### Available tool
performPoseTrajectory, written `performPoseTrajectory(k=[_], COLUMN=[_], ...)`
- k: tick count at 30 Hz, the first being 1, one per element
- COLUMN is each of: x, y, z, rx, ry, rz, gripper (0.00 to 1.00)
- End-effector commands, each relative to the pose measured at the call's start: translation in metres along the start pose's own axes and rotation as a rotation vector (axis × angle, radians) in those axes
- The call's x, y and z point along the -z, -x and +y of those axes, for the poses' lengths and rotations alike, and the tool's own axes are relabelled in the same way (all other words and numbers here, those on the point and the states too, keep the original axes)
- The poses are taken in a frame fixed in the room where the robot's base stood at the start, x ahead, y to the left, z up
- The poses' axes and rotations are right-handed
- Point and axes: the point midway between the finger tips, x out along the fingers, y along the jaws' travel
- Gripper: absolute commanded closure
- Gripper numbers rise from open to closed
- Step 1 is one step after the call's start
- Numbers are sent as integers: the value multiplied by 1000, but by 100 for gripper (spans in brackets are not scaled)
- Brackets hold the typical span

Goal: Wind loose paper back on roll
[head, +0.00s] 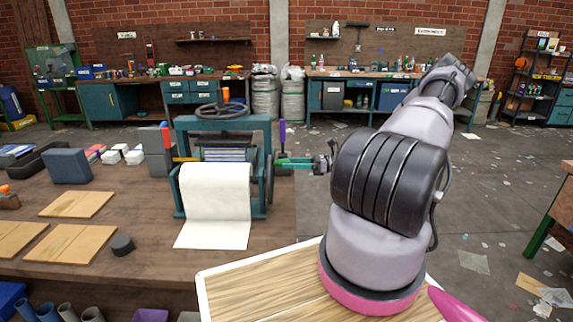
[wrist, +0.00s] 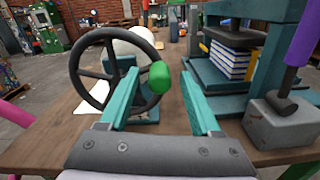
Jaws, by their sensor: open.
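A white paper roll (head: 216,178) is held in a teal stand on the wooden bench, with a loose sheet (head: 212,235) hanging down its front and spread on the bench top. In the wrist view part of the white roll (wrist: 130,45) shows behind a black spoked wheel (wrist: 77,72) at the stand's side. A green knob (wrist: 160,77) sticks out from the wheel's rim. My gripper (wrist: 160,80) is open, and the knob appears between its teal fingertips, with visible space on both sides. In the head view my gripper (head: 290,162) is at the wheel's right.
A teal press (head: 262,135) with a top handwheel stands behind the roll. A grey block with a purple handle (wrist: 285,120) is to the right in the wrist view. Wooden boards (head: 77,204) and a dark puck (head: 122,245) lie on the bench at left.

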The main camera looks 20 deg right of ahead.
Motion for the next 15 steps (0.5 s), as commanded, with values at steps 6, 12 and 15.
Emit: performPoseTrajectory(k=[6, 12, 15], x=[0, 0, 0], y=[-14, -15, -15], z=[0, 0, 0], rx=[0, 0, 0], ry=[-1, 0, 0], rz=[1, 1, 1], gripper=[36, 36, 55])
